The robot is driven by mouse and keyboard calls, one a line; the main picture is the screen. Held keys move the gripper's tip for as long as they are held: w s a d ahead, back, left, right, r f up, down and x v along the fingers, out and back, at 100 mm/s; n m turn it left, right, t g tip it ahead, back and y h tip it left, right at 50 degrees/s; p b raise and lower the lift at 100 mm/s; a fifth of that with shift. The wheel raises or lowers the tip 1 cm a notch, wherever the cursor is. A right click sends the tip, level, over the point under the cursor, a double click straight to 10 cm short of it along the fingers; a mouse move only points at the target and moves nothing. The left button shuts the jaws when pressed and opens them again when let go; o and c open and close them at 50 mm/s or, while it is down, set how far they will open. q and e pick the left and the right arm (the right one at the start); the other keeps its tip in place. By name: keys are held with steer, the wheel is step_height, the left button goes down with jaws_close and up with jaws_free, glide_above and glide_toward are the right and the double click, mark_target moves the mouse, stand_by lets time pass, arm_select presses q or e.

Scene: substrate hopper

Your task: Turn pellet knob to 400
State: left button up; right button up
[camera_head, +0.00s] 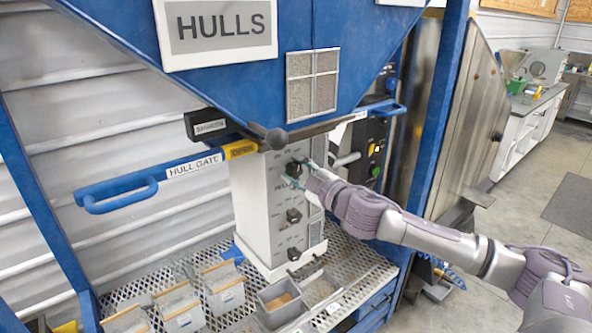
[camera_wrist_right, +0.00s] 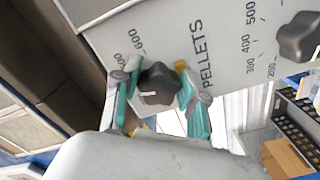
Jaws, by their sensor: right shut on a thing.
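The pellet knob (camera_wrist_right: 160,82) is a dark lobed knob on a light grey panel beside the printed word PELLETS. A short white mark on it points left in the right wrist view. The 600 label shows up and left of it; the number nearest the mark is hidden behind a finger. My right gripper (camera_wrist_right: 161,96) is shut on the knob, with teal-lined fingers on both sides. In the head view, my right gripper (camera_head: 299,173) is at the upper knob on the front of the control column (camera_head: 255,205). My left gripper is not in view.
Another dark knob (camera_wrist_right: 300,38), with its own numbered scale, is on the same panel. Grey bins (camera_head: 280,303) stand on the perforated shelf (camera_head: 365,265) below.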

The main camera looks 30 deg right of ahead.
steer(key=shift+r+n, duration=0.1)
steer(key=shift+n, duration=1.1)
steer(key=o, duration=1.2)
steer(key=shift+c, duration=0.2)
